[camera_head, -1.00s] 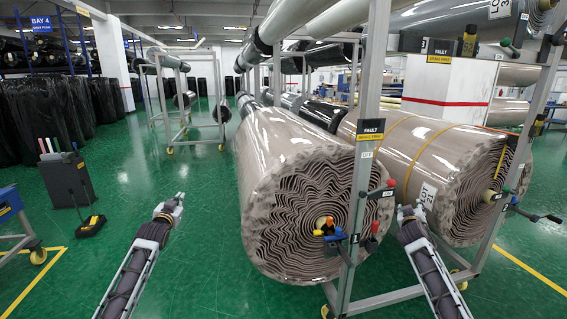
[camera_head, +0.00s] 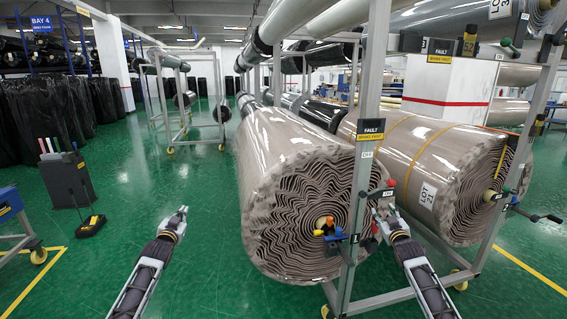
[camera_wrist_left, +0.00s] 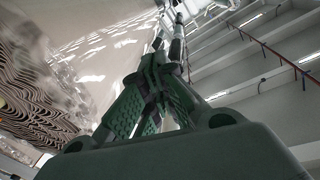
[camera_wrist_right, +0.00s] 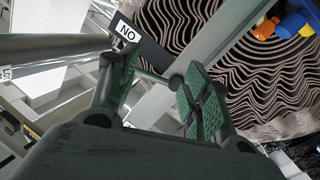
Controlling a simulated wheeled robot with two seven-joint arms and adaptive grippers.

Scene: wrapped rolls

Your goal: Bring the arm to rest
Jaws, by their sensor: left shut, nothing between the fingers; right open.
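My left gripper (camera_head: 183,212) is shut and empty, held over the green floor to the left of the large wrapped roll. In the left wrist view its fingers (camera_wrist_left: 155,75) meet, with the roll's wavy end blurred at left. My right gripper (camera_head: 382,210) is open and empty in front of the rack, just right of the upright post. In the right wrist view its fingers (camera_wrist_right: 158,80) are spread, with the rack's metal bar and the roll's end beyond. I cannot tell the gap to the post.
The large wrapped roll (camera_head: 290,150) and a second roll (camera_head: 420,160) hang on a metal rack (camera_head: 352,235) with coloured handles and a crank. A dark bin (camera_head: 70,180) stands at left.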

